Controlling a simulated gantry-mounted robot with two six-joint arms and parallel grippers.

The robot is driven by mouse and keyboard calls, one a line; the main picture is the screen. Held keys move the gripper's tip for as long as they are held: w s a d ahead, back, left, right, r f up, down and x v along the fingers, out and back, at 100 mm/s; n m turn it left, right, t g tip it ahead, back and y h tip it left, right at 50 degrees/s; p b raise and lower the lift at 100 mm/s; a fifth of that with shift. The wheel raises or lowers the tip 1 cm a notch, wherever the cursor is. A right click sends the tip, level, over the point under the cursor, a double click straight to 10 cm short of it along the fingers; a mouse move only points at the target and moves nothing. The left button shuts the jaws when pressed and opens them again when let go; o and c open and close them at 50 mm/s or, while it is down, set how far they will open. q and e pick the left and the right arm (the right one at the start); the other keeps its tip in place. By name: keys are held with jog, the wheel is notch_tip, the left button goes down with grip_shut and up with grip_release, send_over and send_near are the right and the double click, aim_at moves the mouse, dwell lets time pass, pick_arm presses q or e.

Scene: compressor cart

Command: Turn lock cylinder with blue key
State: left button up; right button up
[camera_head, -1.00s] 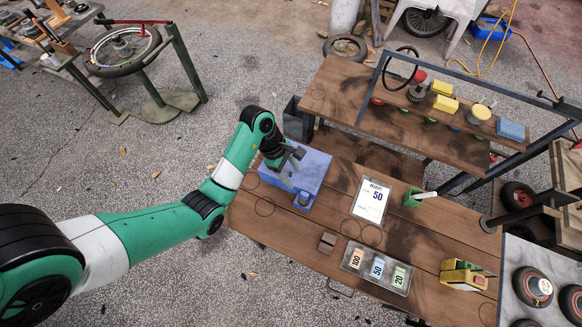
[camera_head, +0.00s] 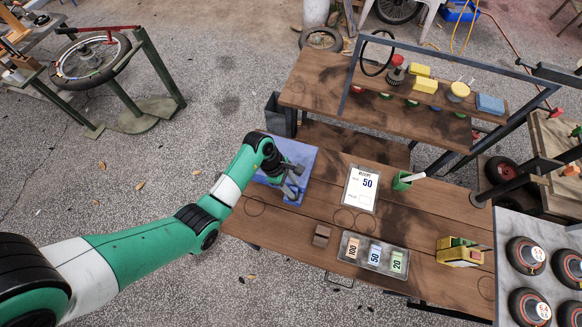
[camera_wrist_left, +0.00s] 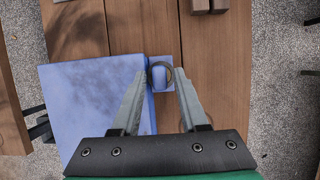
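A blue box (camera_head: 303,153) sits at the left end of the wooden table. It fills the left part of the left wrist view (camera_wrist_left: 85,90). A small blue block with a dark ring (camera_wrist_left: 161,72) stands at its side; whether this is the key or the lock cylinder I cannot tell. My left gripper (camera_head: 293,190) hangs over the near edge of the box. In the left wrist view its fingers (camera_wrist_left: 160,73) are apart, on either side of the dark ring. Contact is not clear. My right gripper is out of view.
A receipt board (camera_head: 361,190), a green cup (camera_head: 401,182), a tray of numbered notes (camera_head: 372,254), a small brown block (camera_head: 321,236) and a yellow-green item (camera_head: 459,252) lie on the table (camera_head: 400,218). A raised shelf (camera_head: 400,115) stands behind.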

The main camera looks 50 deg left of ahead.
pick_arm(q)
grip_shut()
jog(key=shift+w+f+m+g+b, duration=0.15)
jog(key=shift+m+g+b, duration=0.4)
jog(key=shift+m, duration=0.55)
jog(key=shift+m+h+b, duration=0.3)
jog(key=shift+m+b, duration=0.1)
jog(key=shift+m, duration=0.4)
